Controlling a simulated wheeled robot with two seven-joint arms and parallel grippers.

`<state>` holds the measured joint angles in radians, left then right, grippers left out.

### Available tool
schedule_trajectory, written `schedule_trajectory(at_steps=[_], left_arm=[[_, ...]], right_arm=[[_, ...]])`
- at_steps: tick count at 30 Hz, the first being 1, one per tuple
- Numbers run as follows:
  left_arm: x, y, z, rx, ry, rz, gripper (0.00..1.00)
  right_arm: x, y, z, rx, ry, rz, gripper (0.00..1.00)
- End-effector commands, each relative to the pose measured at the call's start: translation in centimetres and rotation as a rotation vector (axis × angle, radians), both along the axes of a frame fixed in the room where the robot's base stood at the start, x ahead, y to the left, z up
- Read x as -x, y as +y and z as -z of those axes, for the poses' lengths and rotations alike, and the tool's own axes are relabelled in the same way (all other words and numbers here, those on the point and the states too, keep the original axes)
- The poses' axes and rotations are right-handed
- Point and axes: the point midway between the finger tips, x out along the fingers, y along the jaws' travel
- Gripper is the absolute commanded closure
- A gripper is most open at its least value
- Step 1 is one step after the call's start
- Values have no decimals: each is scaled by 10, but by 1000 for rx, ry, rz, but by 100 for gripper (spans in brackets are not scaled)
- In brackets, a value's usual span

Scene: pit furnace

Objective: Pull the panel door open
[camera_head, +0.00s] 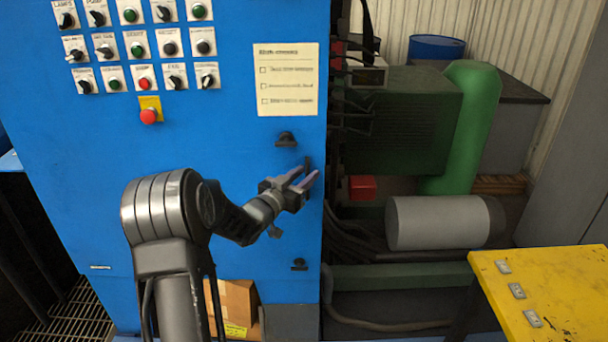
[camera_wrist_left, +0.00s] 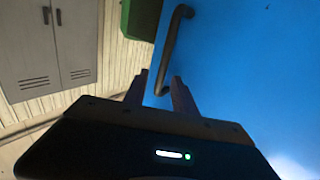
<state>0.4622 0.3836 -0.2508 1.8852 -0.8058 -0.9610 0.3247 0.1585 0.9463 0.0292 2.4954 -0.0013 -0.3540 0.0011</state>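The blue panel door (camera_head: 225,140) fills the left and middle of the head view, with rows of switches and buttons on its upper part. It appears closed. A dark bar handle (camera_head: 307,163) sits near its right edge, partly hidden by my gripper. My left gripper (camera_head: 309,172) is at this handle with its two fingers apart. In the left wrist view, the bent handle (camera_wrist_left: 174,45) runs down to between the fingertips of the left gripper (camera_wrist_left: 160,80). I cannot tell whether the fingers touch it. My right gripper is not in view.
Right of the door is an open bay with a green tank (camera_head: 468,125) and a grey cylinder (camera_head: 440,222). A yellow table (camera_head: 550,290) stands at lower right. A cardboard box (camera_head: 235,305) lies low by the door.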

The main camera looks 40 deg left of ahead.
Motion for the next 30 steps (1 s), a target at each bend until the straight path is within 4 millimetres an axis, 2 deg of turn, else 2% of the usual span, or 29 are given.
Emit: schedule_trajectory(at_steps=[3,15,30], left_arm=[[0,0,0,0,0,0,68],[1,0,0,0,0,0,100],[1,0,0,-1,0,0,100]], right_arm=[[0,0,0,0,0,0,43],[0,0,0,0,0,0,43],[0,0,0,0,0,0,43]])
